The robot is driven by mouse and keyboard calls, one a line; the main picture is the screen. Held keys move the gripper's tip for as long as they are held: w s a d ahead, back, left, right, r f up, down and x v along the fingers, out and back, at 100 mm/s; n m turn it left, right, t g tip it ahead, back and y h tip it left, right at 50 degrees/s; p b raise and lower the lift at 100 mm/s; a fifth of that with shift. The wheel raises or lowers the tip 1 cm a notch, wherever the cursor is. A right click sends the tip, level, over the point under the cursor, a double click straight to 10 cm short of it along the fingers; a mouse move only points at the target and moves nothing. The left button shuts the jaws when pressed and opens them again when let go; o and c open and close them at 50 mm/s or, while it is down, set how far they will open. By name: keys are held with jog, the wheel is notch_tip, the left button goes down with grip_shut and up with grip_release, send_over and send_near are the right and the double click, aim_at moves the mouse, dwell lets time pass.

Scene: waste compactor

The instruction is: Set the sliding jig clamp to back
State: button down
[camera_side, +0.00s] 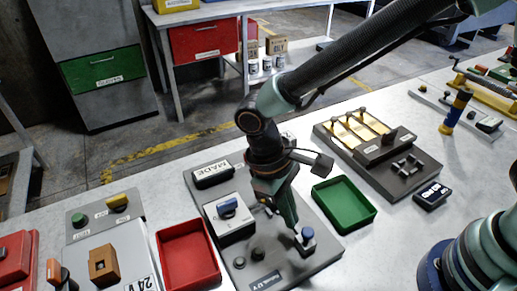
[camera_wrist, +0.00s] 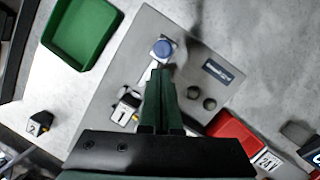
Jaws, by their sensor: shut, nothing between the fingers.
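A blue-topped knob (camera_side: 306,236) on a small light base sits at the front right of a grey plate (camera_side: 300,262); I take it for the sliding jig clamp. In the wrist view the blue knob (camera_wrist: 163,48) stands at the end of a pale slot-like strip, just beyond my fingertips. My gripper (camera_side: 296,228) points down beside the knob, on its left in the side view. Its green fingers (camera_wrist: 160,74) are together and empty. Whether they touch the knob I cannot tell. The fingers hide part of the plate behind them.
The plate also carries a white box with a blue handle (camera_side: 228,208) and black knobs (camera_side: 258,254). A green tray (camera_side: 343,204) stands right of it, a red tray (camera_side: 187,255) left. A fixture with brass strips (camera_side: 375,150) lies at back right.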

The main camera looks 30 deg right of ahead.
jog(key=shift+w+a+r, duration=0.1)
jog(key=shift+w+a, duration=0.2)
jog(key=shift+w, duration=0.3)
jog(key=shift+w+a+r, duration=0.1)
jog(key=shift+w+a, duration=0.2)
jog(key=shift+w, duration=0.25)
jog(key=v, duration=1)
jog(key=shift+w+d, duration=0.35)
jog(key=w+d+r+m+t+y, duration=0.1)
jog(key=d+r+t, duration=0.15)
jog(key=d, duration=0.45)
jog(key=w+d+r+m+t+y, duration=0.1)
jog(key=d+r+m+y, duration=0.1)
jog(key=d+r, duration=0.35)
jog(key=s+d+m+t, duration=0.1)
jog(key=s+d+t, duration=0.1)
jog(key=d, duration=0.5)
jog(key=s+d+m+t, duration=0.1)
jog(key=s+d+t, duration=0.1)
jog(key=d, duration=0.5)
jog(key=shift+s+f+m+h, duration=0.3)
jog(key=shift+s+f, duration=0.1)
jog(key=shift+f, duration=0.1)
